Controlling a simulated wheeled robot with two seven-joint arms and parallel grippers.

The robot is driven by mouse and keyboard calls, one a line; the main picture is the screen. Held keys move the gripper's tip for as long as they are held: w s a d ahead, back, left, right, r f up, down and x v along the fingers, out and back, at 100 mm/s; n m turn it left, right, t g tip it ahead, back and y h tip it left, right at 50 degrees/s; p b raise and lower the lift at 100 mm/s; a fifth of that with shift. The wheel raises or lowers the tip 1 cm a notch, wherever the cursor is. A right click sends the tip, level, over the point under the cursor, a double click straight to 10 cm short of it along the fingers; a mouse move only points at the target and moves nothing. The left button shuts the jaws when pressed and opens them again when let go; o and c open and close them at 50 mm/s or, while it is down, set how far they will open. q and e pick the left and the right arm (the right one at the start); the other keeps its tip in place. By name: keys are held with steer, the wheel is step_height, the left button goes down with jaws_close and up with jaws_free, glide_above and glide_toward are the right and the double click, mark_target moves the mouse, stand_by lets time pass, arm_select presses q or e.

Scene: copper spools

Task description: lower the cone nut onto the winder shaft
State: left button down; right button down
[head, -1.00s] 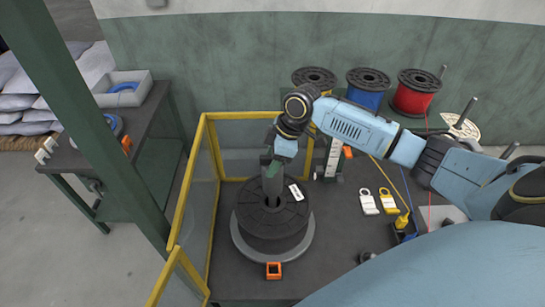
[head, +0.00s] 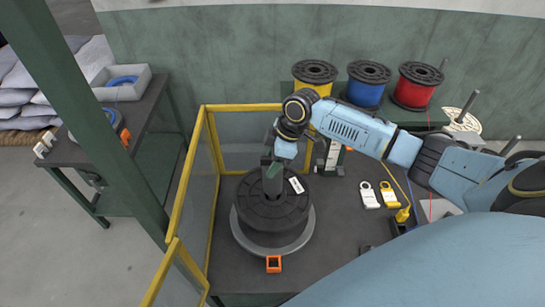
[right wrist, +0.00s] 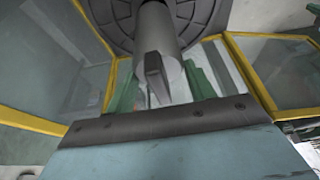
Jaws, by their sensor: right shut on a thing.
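The cone nut (head: 272,186) is a dark grey cylinder standing over the centre of the black spool (head: 250,215) in the head view. In the right wrist view the grey nut (right wrist: 158,35) has a flat bar on its end, between my green fingers. My right gripper (head: 273,167) is shut on the nut's upper end and points down. The nut's lower end is at the spool's middle; I cannot tell how far down it sits. The winder shaft is hidden by nut and spool. The spool lies flat on a grey round plate (head: 269,249). My left gripper is not in view.
A yellow-framed clear guard (head: 193,190) stands left of and behind the spool. An orange square block (head: 274,264) lies in front. Yellow, blue and red wire spools (head: 368,85) stand at the back.

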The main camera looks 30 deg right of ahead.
steer(key=shift+f, duration=0.1)
stand_by(0.3)
steer(key=shift+f+b, duration=0.7)
steer(key=shift+f, duration=0.55)
steer(key=shift+c, duration=2.3)
jaws_free()
steer(key=b+v, duration=0.1)
steer(key=v, duration=1.2)
steer(key=shift+r, duration=0.25)
steer(key=shift+s+f, duration=0.1)
